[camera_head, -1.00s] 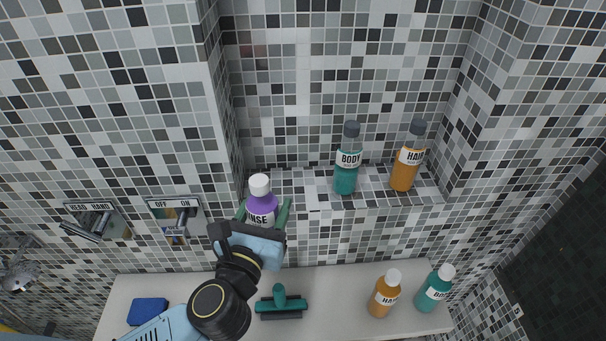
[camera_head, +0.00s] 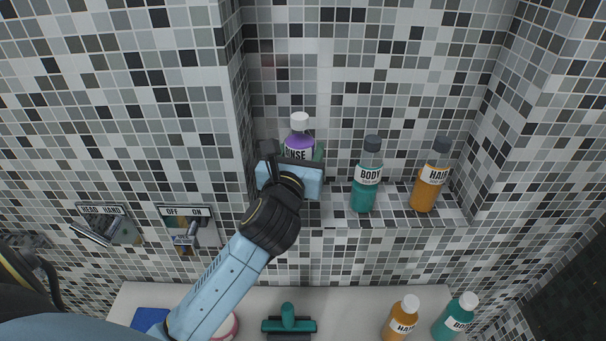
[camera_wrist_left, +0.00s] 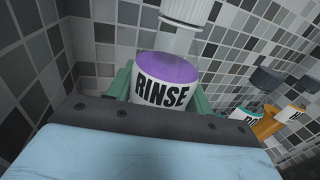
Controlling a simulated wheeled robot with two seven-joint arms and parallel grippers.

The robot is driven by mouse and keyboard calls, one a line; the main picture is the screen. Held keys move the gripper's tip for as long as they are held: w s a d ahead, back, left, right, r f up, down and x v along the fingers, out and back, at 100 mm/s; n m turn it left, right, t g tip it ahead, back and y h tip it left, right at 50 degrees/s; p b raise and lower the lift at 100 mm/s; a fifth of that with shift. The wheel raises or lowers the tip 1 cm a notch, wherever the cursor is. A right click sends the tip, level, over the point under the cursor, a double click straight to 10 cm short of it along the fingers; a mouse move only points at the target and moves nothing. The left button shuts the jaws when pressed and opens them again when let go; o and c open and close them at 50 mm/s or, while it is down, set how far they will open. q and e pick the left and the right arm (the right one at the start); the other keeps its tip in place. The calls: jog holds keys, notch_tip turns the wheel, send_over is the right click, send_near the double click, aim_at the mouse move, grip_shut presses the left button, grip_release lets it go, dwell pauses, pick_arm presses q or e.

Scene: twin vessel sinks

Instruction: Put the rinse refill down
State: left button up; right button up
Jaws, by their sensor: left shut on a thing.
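The rinse refill is a purple bottle (camera_head: 299,143) with a white cap and a white RINSE label. It is in the left part of the wall niche in the head view, and its label and purple top fill the middle of the left wrist view (camera_wrist_left: 165,88). My left gripper (camera_head: 300,155) is shut on it, with a green finger on each side. My wrist hides the bottle's base, so I cannot tell whether it touches the niche ledge (camera_head: 335,208). My right gripper is out of view.
A teal BODY bottle (camera_head: 367,178) and an orange HAIR bottle (camera_head: 431,178) stand on the ledge to the right. Below, a white counter (camera_head: 350,300) holds another orange bottle (camera_head: 402,320), a teal bottle (camera_head: 456,318) and a green squeegee (camera_head: 288,322). Two wall handles are at left.

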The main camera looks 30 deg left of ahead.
pick_arm(q)
jog(key=shift+f+b, duration=0.3)
jog(key=shift+f, duration=1.7)
jog(key=shift+f, duration=0.25)
jog(key=o, duration=1.2)
jog(key=shift+r, duration=0.25)
jog(key=b+v, duration=0.2)
jog(key=v, duration=1)
jog(key=shift+s, duration=0.1)
